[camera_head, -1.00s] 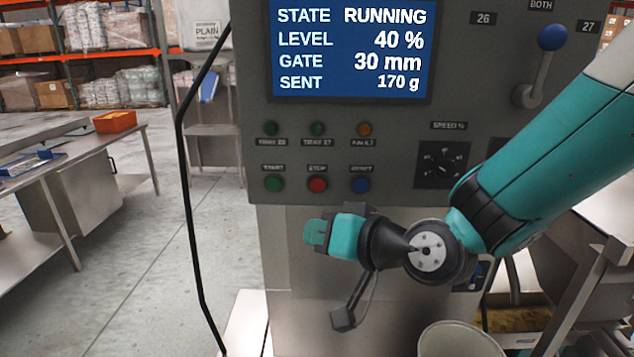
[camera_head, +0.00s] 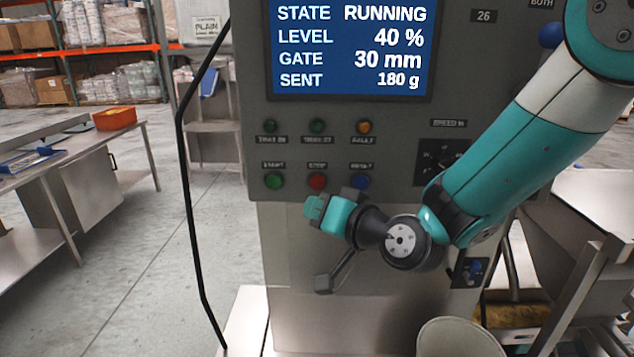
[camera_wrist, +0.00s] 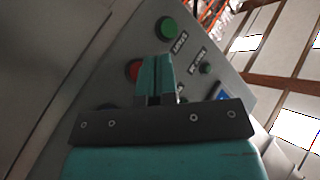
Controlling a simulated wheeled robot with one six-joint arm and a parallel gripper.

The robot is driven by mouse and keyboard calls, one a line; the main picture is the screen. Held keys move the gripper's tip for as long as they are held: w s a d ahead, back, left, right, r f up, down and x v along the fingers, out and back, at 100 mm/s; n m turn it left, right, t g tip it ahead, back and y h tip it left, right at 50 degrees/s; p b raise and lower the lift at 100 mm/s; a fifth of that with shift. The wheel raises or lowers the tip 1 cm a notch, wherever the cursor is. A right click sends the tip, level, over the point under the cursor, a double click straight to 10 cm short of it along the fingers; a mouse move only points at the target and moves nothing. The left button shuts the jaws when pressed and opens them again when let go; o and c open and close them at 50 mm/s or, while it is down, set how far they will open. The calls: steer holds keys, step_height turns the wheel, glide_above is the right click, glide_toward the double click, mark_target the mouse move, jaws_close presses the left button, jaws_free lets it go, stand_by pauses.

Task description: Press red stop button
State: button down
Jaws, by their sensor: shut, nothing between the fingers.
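The red stop button (camera_head: 317,181) sits in the lower row of the grey control panel, between the green start button (camera_head: 273,181) and the blue reset button (camera_head: 361,182). My gripper (camera_head: 311,208) is shut and empty, just below the red button in the head view. In the wrist view the red button (camera_wrist: 133,70) shows at the left of my shut fingers (camera_wrist: 155,62), partly hidden by them. The green button (camera_wrist: 166,28) lies beyond the fingertips. I cannot tell whether the fingertips touch the panel.
The screen (camera_head: 350,48) reads RUNNING, level 40 %, gate 30 mm, sent 180 g. An upper row of green and orange lamps (camera_head: 364,127) sits above the buttons. A black cable (camera_head: 186,200) hangs left of the panel. A steel table (camera_head: 600,205) stands at the right.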

mark_target(300, 186)
steer(key=shift+w+d, duration=0.1)
steer(key=shift+w, duration=2.25)
steer(key=shift+w, duration=0.15)
steer(key=shift+w, duration=0.3)
steer(key=shift+w, duration=0.4)
stand_by(0.7)
steer(key=shift+s+b, duration=0.1)
steer(key=shift+b, duration=0.25)
steer(key=shift+s, duration=0.75)
steer(key=shift+s+b, duration=0.1)
steer(key=shift+b, duration=0.2)
steer(key=shift+s+b, duration=0.4)
steer(key=shift+s, duration=2)
